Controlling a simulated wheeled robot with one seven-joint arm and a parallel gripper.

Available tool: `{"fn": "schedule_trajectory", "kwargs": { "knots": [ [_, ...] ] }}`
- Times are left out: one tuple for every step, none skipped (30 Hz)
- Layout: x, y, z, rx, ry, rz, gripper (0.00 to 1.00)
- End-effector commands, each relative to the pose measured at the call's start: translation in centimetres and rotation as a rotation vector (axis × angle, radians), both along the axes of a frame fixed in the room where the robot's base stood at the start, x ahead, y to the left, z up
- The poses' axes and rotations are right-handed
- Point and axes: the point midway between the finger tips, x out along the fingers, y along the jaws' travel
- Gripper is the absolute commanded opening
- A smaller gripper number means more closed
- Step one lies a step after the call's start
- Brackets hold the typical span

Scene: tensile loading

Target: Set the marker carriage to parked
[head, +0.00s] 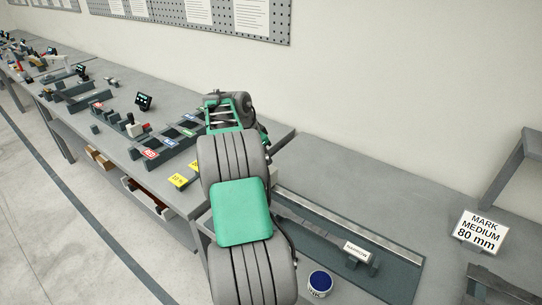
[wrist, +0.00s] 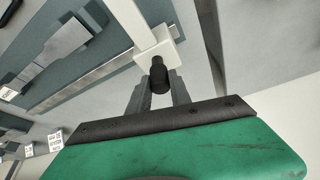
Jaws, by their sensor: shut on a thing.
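In the wrist view my gripper (wrist: 159,88) has its two dark fingers closed on a black knob (wrist: 159,72). The knob sticks out from a white block (wrist: 161,49), which appears to be the marker carriage. A white bar (wrist: 130,16) runs up from the block. In the head view my arm hides the gripper and the carriage. I cannot read any parked mark near the carriage.
A blue-topped cup (head: 320,284) stands in front. A sign reading MARK MEDIUM 80 mm (head: 480,231) stands right. Labelled trays (head: 168,142) lie left of my arm.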

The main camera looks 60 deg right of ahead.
Motion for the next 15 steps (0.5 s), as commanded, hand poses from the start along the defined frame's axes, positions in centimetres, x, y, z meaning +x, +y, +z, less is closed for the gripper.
{"fn": "schedule_trajectory", "kwargs": {
  "knots": [
    [0.38, 0.02, 0.19, -0.004, -0.005, 0.007, 0.00],
    [0.41, 0.02, 0.19, -0.003, -0.005, 0.008, 0.00],
    [0.45, 0.03, 0.19, -0.004, -0.006, 0.008, 0.00],
    [0.46, 0.03, 0.20, -0.004, -0.006, 0.008, 0.00],
    [0.48, 0.03, 0.21, -0.004, -0.006, 0.009, 0.00],
    [0.49, 0.04, 0.23, -0.004, -0.006, 0.009, 0.00],
    [0.51, 0.03, 0.24, -0.004, -0.007, 0.010, 0.00],
    [0.52, 0.03, 0.25, -0.004, -0.007, 0.011, 0.00],
    [0.54, 0.04, 0.27, -0.004, -0.008, 0.011, 0.00],
    [0.55, 0.03, 0.28, -0.004, -0.008, 0.011, 0.00],
    [0.56, 0.03, 0.29, -0.005, -0.007, 0.012, 0.26],
    [0.57, 0.03, 0.30, -0.005, -0.008, 0.012, 0.29],
    [0.55, 0.01, 0.30, -0.005, -0.007, 0.011, 0.32],
    [0.51, 0.00, 0.30, -0.004, -0.008, 0.011, 0.34],
    [0.47, -0.01, 0.29, -0.004, -0.007, 0.010, 0.38]
  ]
}}
